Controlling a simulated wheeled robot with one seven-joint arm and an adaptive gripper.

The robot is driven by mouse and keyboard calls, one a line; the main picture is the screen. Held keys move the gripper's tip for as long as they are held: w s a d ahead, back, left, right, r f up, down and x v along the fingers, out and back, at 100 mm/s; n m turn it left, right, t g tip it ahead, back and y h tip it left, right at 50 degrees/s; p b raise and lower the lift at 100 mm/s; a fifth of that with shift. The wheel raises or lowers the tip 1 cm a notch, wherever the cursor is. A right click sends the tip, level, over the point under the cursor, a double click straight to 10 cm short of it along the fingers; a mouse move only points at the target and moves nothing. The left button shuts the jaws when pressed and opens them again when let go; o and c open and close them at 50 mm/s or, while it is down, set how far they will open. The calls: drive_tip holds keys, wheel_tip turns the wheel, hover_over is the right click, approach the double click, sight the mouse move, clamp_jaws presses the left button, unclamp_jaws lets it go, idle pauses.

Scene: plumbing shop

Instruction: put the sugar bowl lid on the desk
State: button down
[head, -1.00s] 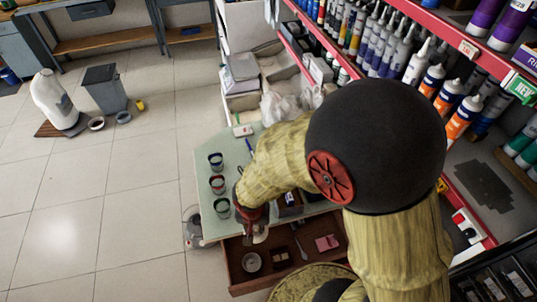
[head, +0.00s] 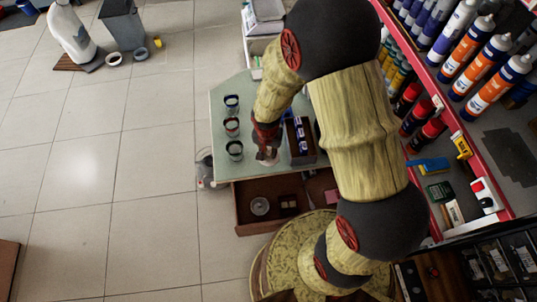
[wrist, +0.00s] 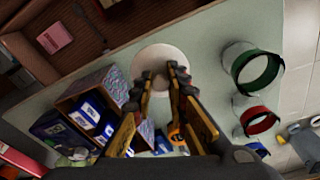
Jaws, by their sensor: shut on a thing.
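The sugar bowl lid (wrist: 160,62) is a pale round disc in the wrist view, between the tips of my gripper (wrist: 160,78). My gripper is shut on it, and the fingers hide its near part. In the head view my gripper (head: 266,148) points down over the front part of the pale green desk (head: 226,168), with the lid barely visible below it. The desk top also shows in the wrist view (wrist: 205,80). I cannot tell whether the lid touches the desk top.
A wooden box (head: 308,157) with small packs stands close on the right. The drawer (head: 246,222) below is open, holding a round dish (head: 260,206) and small items.

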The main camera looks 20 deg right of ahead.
sight(269, 151)
drive_tip(key=shift+w+d+f, duration=0.15)
drive_tip(key=shift+w+f, duration=0.3)
drive_tip(key=shift+f, duration=0.15)
drive_tip(key=shift+w+d+f, duration=0.15)
drive_tip(key=shift+w+f, duration=0.3)
drive_tip(key=shift+f, duration=0.15)
drive_tip(key=shift+w+f+b, duration=0.15)
drive_tip(key=shift+f+b, duration=0.55)
drive_tip(key=shift+f, duration=0.85)
drive_tip(key=shift+f, duration=0.1)
drive_tip(key=c, duration=1.7)
unclamp_jaws()
drive_tip(key=shift+c, duration=0.2)
